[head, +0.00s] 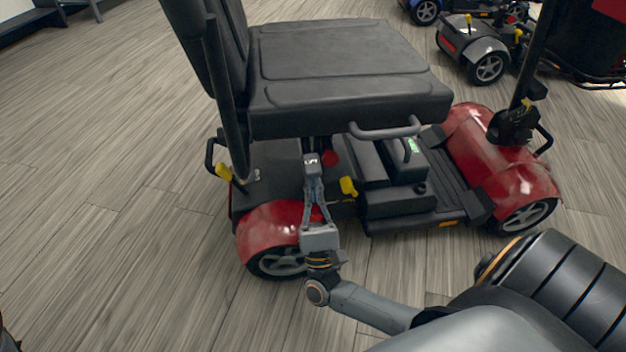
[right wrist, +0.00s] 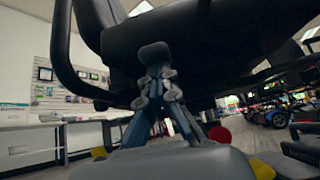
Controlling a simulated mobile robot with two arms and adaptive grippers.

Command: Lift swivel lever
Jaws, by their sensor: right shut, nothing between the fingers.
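A red mobility scooter (head: 285,222) stands on the floor with its black seat (head: 340,62) turned side-on to me. A grey looped bar (head: 385,132) juts from under the seat's near edge; I cannot tell for sure that it is the swivel lever. My right gripper (head: 312,160) points up just below the seat's near edge, left of this bar and apart from it. Its fingers are together and empty. In the right wrist view the closed fingertips (right wrist: 155,54) are at the dark seat underside (right wrist: 205,30); contact is unclear. My left gripper is out of view.
A red knob (head: 330,158) and a yellow lever (head: 348,187) are close to the right of my gripper. Another yellow lever (head: 223,172) is at the scooter's rear. More scooters (head: 482,50) stand at the back right. The floor at left is clear.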

